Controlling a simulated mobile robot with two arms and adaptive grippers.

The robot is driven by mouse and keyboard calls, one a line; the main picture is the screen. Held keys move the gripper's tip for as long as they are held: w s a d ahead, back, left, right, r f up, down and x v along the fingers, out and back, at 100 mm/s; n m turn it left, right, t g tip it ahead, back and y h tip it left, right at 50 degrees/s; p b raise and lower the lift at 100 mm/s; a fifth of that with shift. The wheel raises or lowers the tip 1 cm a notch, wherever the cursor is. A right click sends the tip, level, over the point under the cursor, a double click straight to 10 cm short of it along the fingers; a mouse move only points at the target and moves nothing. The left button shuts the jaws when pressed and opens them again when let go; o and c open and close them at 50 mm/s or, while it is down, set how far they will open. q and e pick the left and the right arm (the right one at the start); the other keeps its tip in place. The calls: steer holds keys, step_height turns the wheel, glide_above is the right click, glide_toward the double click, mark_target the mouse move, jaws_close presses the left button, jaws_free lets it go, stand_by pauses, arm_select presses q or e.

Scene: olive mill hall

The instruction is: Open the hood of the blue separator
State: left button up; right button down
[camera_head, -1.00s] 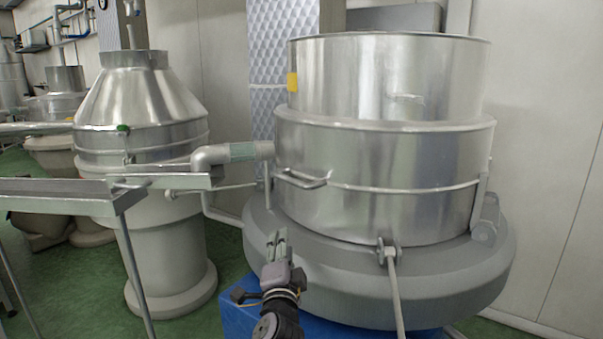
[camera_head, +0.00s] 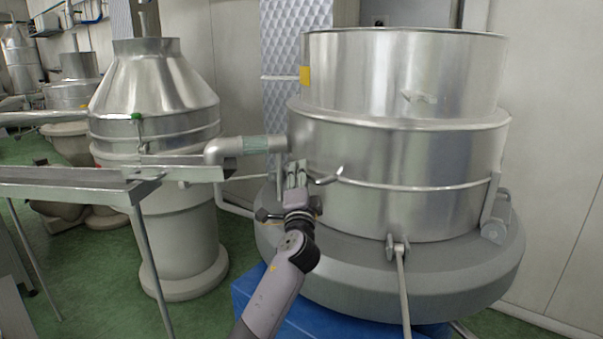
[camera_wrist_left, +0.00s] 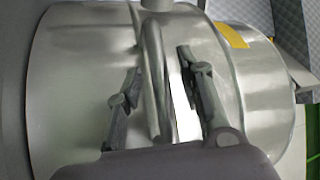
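The separator is a big round steel machine with a metal hood (camera_head: 420,155) on a grey rounded body (camera_head: 450,285) above a blue base (camera_head: 325,322). The hood is down on the body. A bar handle (camera_head: 329,177) sticks out from the hood's left front. My left gripper (camera_head: 296,178) is at this handle and hides part of it. In the left wrist view the handle (camera_wrist_left: 152,75) runs between the two fingers of my left gripper (camera_wrist_left: 162,72). The fingers are apart, with gaps beside the bar. My right gripper is not in view.
A hinge bracket (camera_head: 495,215) is at the hood's right, and a clamp with a rod (camera_head: 400,260) at the front. A pipe (camera_head: 245,146), a steel channel (camera_head: 70,182) and a second machine (camera_head: 160,110) stand to the left. Green floor (camera_head: 110,250) shows below.

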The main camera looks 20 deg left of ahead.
arm_select(q)
steer(key=shift+w+a+r, duration=0.1)
steer(key=shift+w+a, duration=0.05)
steer(key=shift+w, duration=0.2)
jaws_close()
stand_by(0.3)
stand_by(0.4)
